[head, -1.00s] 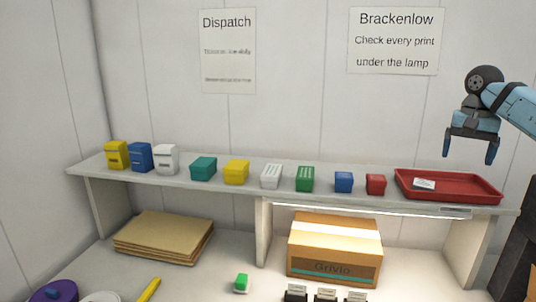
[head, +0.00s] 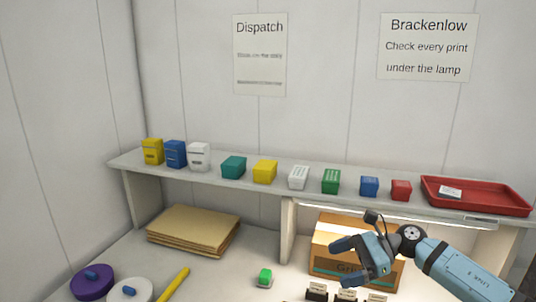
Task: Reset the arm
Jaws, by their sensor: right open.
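My right gripper (head: 348,258) is open and empty. It is in the lower right, in front of the cardboard box (head: 328,227) and below the shelf, with its fingers toward the left. My right arm comes in from the lower right corner. On the shelf (head: 215,184) stand a row of ink bottles and boxes, among them a yellow one (head: 152,151), a blue one (head: 175,153), a white one (head: 199,156), a teal one (head: 233,167), a green one (head: 331,181) and a red one (head: 401,190). My left gripper is not in view.
A red tray (head: 480,203) with a white label lies at the shelf's right end. Flattened cardboard (head: 195,229) lies below the shelf. On the bench are a purple round container (head: 92,287), a yellow stick (head: 173,285), a green item (head: 265,277) and several black-based stamps (head: 317,291).

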